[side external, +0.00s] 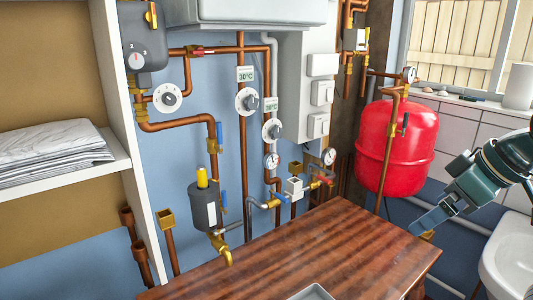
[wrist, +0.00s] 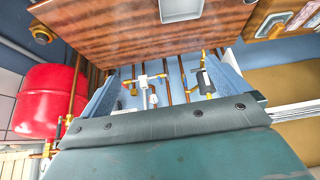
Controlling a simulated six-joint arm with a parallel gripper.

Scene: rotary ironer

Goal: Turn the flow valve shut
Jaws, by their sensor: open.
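The pipework on the blue wall carries several lever valves; I cannot tell which is the flow valve. Red handles show on the top pipe (side external: 197,51) and near the lower gauge (side external: 326,181). My gripper (side external: 425,226) is at the right, in front of the tank and apart from the valves. In the wrist view my gripper (wrist: 166,78) is open and empty, with small pipes and valves seen between its fingers.
A wooden table (side external: 300,250) fills the lower middle, with a grey tray (side external: 311,292) at its front edge. The red tank (side external: 398,150) stands behind my gripper. A white sink (side external: 510,255) is at right. A shelf with folded cloth (side external: 50,150) is at left.

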